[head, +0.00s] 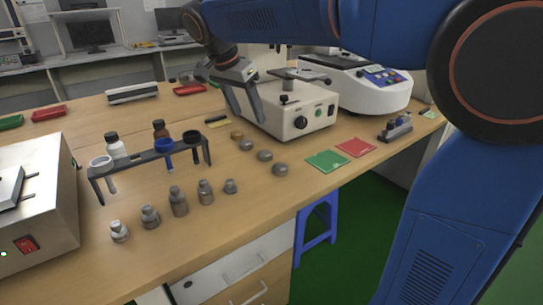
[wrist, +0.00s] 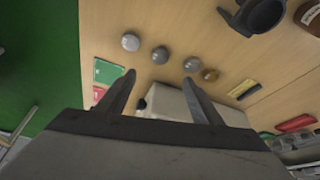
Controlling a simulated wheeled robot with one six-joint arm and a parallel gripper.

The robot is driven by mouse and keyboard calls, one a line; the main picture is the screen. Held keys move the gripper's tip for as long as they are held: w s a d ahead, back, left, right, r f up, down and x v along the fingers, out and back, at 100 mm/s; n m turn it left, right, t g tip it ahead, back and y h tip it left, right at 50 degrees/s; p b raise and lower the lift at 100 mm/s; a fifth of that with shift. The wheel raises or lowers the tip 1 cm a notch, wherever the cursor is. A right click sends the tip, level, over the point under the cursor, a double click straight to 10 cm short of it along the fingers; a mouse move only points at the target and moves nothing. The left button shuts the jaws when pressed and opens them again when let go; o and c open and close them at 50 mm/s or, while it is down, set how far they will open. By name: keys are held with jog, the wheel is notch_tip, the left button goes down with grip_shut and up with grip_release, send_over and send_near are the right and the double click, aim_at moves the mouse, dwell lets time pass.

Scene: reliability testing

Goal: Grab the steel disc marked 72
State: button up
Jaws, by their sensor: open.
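Several small round discs lie in a row on the wooden bench, in front of the cream instrument. In the head view there are three grey steel discs, at the near end (head: 280,169), in the middle (head: 265,155) and farther back (head: 246,144), and a brass-coloured disc (head: 237,134) behind them. The wrist view shows the same row: grey discs (wrist: 130,42), (wrist: 160,55) and (wrist: 193,64), and the brass one (wrist: 210,75). No marking 72 is readable on any disc. My gripper (head: 247,118) is open and empty, above the bench beside the cream instrument, apart from the discs.
The cream instrument (head: 298,120) with a knob stands close to my gripper. A green card (head: 327,160) and a red card (head: 356,147) lie right of the discs. A dark rack (head: 150,156) and several grey weights (head: 178,201) stand left. The bench edge is near the discs.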

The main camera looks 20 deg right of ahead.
aim_at(264, 154)
jog(key=x, duration=1.7)
jog(key=shift+f, duration=0.25)
jog(key=shift+c, duration=0.7)
jog(key=c, duration=1.2)
